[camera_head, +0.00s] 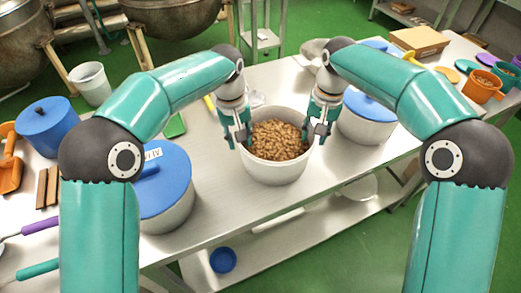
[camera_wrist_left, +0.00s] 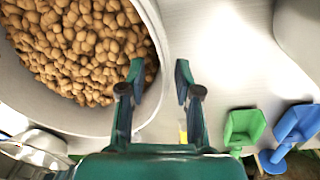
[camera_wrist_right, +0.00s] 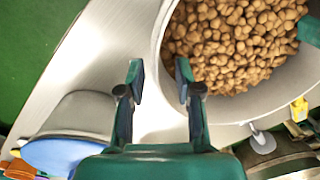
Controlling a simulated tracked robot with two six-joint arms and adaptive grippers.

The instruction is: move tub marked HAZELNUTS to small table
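An open white tub (camera_head: 274,172) full of brown nuts stands on the steel table, between my two grippers. No HAZELNUTS marking shows on its visible side. My left gripper (camera_head: 239,137) is at the tub's left rim, and my right gripper (camera_head: 316,132) is at its right rim. In the left wrist view the tub (camera_wrist_left: 152,20) has its rim between the open fingers (camera_wrist_left: 159,82). In the right wrist view the tub (camera_wrist_right: 165,40) likewise has its rim between the open fingers (camera_wrist_right: 159,82). A small steel stand (camera_head: 262,42) behind may be the small table.
Blue-lidded tubs stand left (camera_head: 168,205) and right (camera_head: 365,127) of the nut tub; the left one has a partly hidden label. A blue container (camera_head: 45,128) and orange scoops (camera_head: 10,165) are far left. Large kettles (camera_head: 165,15) stand behind. Bare tabletop lies in front.

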